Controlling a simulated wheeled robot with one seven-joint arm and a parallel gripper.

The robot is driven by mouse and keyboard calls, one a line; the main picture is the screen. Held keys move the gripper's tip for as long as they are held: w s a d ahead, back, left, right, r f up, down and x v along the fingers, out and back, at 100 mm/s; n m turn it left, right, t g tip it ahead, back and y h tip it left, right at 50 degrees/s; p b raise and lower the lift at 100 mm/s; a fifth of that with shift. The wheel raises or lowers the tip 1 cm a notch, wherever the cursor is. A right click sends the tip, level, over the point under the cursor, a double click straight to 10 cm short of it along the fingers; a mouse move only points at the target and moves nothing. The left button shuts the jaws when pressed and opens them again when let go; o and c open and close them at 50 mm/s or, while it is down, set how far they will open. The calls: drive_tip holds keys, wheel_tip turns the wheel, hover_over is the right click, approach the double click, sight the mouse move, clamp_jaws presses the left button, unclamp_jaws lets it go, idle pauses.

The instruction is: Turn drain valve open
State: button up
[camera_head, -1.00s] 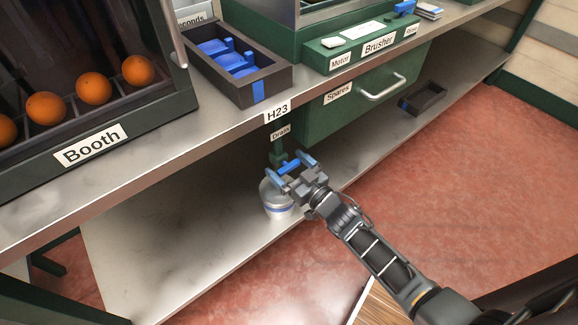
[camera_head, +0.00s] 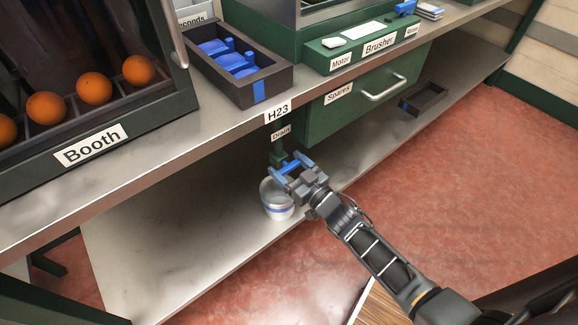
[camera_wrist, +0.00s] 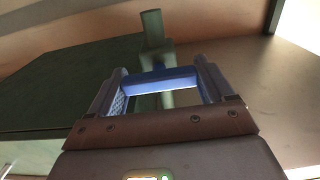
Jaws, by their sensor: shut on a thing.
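The drain valve is a green pipe fitting below the "Drain" label, with a blue lever handle (camera_head: 291,168). In the wrist view the blue handle (camera_wrist: 160,79) lies crosswise between my fingers, with the green pipe (camera_wrist: 152,28) behind it. My gripper (camera_head: 291,166) is shut on the handle, one finger at each end of it; it also shows in the wrist view (camera_wrist: 160,82). A pale bucket (camera_head: 277,200) with a blue band stands on the lower shelf under the valve, partly hidden by my gripper.
The counter edge with the H23 label (camera_head: 278,111) overhangs the valve. A green Spares drawer (camera_head: 350,100) is to the right, and a dark tray (camera_head: 423,99) lies on the lower shelf (camera_head: 170,255). The shelf left of the bucket is clear.

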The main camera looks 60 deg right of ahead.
drive_tip(key=n+b, duration=0.2)
drive_tip(key=n, duration=0.3)
drive_tip(key=shift+a+f+n, duration=0.1)
drive_tip(key=shift+f+n, duration=0.05)
drive_tip(key=shift+n, duration=0.15)
drive_tip(key=shift+a+n+b, duration=0.1)
drive_tip(key=shift+n+b, duration=0.95)
drive_tip(key=shift+n, duration=1.25)
drive_tip(key=o, duration=0.9)
drive_tip(key=shift+v, duration=3.9)
